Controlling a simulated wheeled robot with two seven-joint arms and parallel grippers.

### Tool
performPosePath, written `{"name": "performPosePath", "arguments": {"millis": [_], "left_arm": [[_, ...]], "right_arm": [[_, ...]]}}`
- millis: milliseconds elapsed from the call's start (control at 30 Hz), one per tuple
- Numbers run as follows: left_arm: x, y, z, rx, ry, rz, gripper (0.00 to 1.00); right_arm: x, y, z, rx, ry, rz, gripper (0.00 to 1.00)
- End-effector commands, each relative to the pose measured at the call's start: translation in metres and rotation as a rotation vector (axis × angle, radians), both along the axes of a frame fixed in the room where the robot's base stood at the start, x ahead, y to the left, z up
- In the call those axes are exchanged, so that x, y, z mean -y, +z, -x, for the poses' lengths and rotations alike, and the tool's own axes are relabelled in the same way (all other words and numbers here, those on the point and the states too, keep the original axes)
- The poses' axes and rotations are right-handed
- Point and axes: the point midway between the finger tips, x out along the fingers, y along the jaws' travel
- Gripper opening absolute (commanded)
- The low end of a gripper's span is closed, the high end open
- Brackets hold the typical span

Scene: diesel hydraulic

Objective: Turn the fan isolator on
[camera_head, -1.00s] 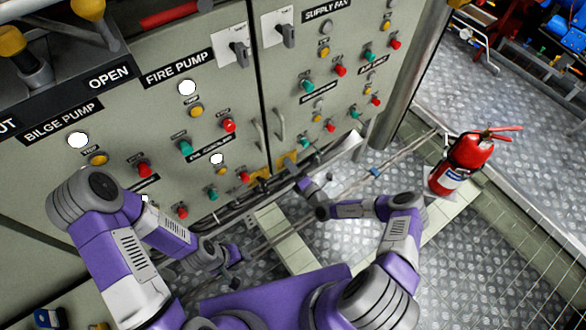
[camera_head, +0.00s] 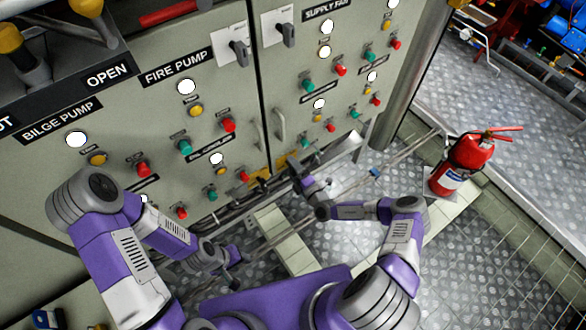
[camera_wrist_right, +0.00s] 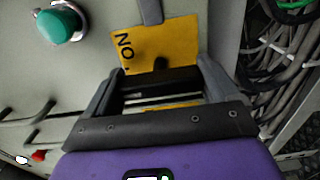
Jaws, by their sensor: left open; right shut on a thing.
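My right gripper (camera_head: 296,172) is low in front of the right cabinet door. The right wrist view shows it shut around a dark isolator handle (camera_wrist_right: 165,82), mostly hidden between the fingers. Behind the handle is a yellow plate (camera_wrist_right: 185,42) with black letters that seem to read ON, seen turned. A thin grey strip crosses the plate's top. In the head view the plate is small and partly hidden near the door's bottom. The SUPPLY FAN label (camera_head: 326,8) is on this same door, with lit white lamps below. My left gripper (camera_head: 234,258) is open, low and apart from the panel.
A green button (camera_wrist_right: 60,24) is left of the plate in the right wrist view, and grey cables (camera_wrist_right: 290,75) run at right. A red fire extinguisher (camera_head: 463,165) stands right on the metal floor. Door handles (camera_head: 279,123) stick out above my right gripper.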

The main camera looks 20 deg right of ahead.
Motion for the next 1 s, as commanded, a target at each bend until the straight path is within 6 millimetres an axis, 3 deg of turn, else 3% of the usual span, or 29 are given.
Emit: {"name": "performPosePath", "arguments": {"millis": [133,167,200,533,1000], "left_arm": [[0.000,0.000,0.000,0.000,0.000,0.000,0.43],[0.000,0.000,0.000,0.000,0.000,0.000,0.43],[0.000,0.000,0.000,0.000,0.000,0.000,0.43],[0.000,0.003,0.000,0.000,0.000,0.000,0.43],[0.000,0.023,0.000,0.000,0.000,0.000,0.43]], "right_arm": [[-0.001,0.000,0.000,-0.002,-0.001,-0.010,0.57],[-0.001,0.000,0.000,-0.003,-0.001,-0.011,0.92],[-0.001,0.000,0.000,-0.002,-0.001,-0.010,0.99],[0.002,0.000,0.006,-0.004,-0.001,-0.005,1.00],[0.025,0.001,0.068,-0.004,-0.002,-0.007,1.00]]}}
